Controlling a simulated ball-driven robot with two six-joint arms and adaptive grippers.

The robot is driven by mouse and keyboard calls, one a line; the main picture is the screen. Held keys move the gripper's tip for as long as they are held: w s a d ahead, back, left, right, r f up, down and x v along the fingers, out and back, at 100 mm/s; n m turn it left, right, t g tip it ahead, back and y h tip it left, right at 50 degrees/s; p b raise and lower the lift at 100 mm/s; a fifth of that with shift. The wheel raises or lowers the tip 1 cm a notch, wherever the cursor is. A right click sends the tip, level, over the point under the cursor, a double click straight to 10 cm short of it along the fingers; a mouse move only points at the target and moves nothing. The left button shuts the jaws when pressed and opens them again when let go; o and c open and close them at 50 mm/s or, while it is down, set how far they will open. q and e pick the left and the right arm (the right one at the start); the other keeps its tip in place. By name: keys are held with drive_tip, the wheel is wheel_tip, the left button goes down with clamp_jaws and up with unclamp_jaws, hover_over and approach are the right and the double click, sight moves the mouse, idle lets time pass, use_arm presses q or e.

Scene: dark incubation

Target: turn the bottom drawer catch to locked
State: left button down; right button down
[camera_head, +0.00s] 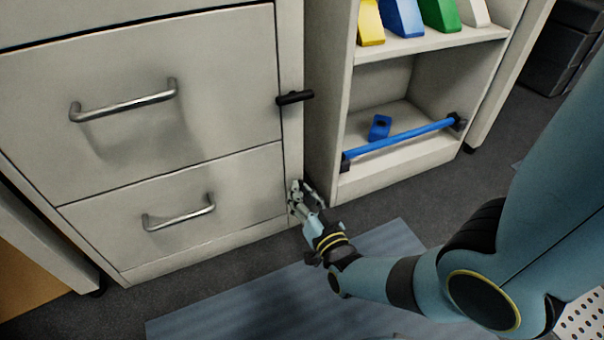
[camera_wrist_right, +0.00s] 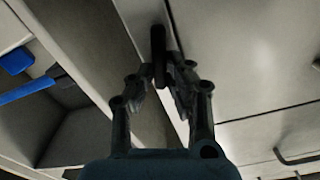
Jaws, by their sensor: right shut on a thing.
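The bottom drawer (camera_head: 180,210) is a cream drawer front, closed, with a metal handle (camera_head: 179,213). Its catch is mostly hidden by my right gripper (camera_head: 302,190) in the head view. In the right wrist view a black catch bar (camera_wrist_right: 158,45) stands beside the drawer edge, its long side running up and down the picture. My right gripper (camera_wrist_right: 170,80) is shut on the near end of this bar, with a fingertip on each side. Whether it is fully turned cannot be told. My left gripper is not in view.
The upper drawer (camera_head: 200,70) has its own black catch (camera_head: 294,97), lying almost level. An open shelf unit (camera_head: 335,90) with a blue bar (camera_head: 400,136) and a blue block (camera_head: 379,127) stands right beside the cabinet. A blue-grey mat (camera_head: 250,300) covers the floor in front.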

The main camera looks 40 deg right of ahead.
drive_tip(key=shift+m, duration=0.4)
drive_tip(key=shift+s+d+f+m, duration=0.1)
drive_tip(key=shift+d+f+m, duration=0.1)
drive_tip(key=shift+m, duration=2.05)
drive_tip(key=shift+d+f+m, duration=0.1)
drive_tip(key=shift+f+m, duration=0.15)
drive_tip(key=shift+m, duration=1.95)
drive_tip(key=shift+s+d+f+m, duration=0.1)
drive_tip(key=shift+d+f+m, duration=0.1)
drive_tip(key=shift+m, duration=2.35)
drive_tip(key=c, duration=1.3)
unclamp_jaws()
drive_tip(key=shift+r, duration=5)
